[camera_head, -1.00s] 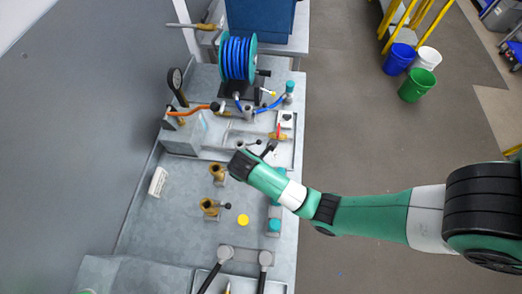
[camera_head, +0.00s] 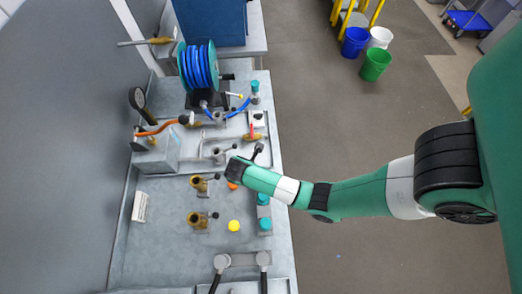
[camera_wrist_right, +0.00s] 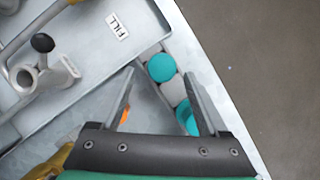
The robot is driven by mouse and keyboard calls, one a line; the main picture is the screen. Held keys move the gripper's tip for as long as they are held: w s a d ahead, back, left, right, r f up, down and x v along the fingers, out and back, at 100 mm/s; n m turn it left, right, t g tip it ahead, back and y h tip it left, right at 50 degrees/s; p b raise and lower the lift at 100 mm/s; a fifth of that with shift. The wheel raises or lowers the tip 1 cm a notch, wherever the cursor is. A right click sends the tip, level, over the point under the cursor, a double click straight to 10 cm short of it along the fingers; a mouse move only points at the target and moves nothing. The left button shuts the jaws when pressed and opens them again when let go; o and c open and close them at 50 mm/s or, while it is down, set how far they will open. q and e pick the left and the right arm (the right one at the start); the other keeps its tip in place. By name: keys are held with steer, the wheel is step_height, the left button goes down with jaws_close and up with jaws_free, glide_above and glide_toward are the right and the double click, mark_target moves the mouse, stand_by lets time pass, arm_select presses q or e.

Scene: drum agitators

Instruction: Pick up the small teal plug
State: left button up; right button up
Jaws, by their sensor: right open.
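Two small teal plugs sit in a grey block along the table's right edge: one in the middle (camera_head: 263,198) and one nearer the front (camera_head: 265,223). Another teal cap (camera_head: 255,86) stands farther back. My right gripper (camera_wrist_right: 158,76) is open and empty above the table, close to the plugs. In the head view, its fingers are mostly hidden behind the wrist (camera_head: 236,170). My left gripper is out of view.
Brass fittings (camera_head: 199,184) stand left of my right gripper. A yellow disc (camera_head: 234,225) and an orange piece (camera_head: 232,185) lie nearby. A blue hose reel (camera_head: 198,66) and a pressure gauge (camera_head: 138,99) are farther back.

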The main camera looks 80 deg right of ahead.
steer(key=x, duration=0.4)
steer(key=shift+s+d+b, duration=0.1)
steer(key=shift+s+b, duration=0.05)
steer(key=shift+b, duration=0.2)
jaws_close()
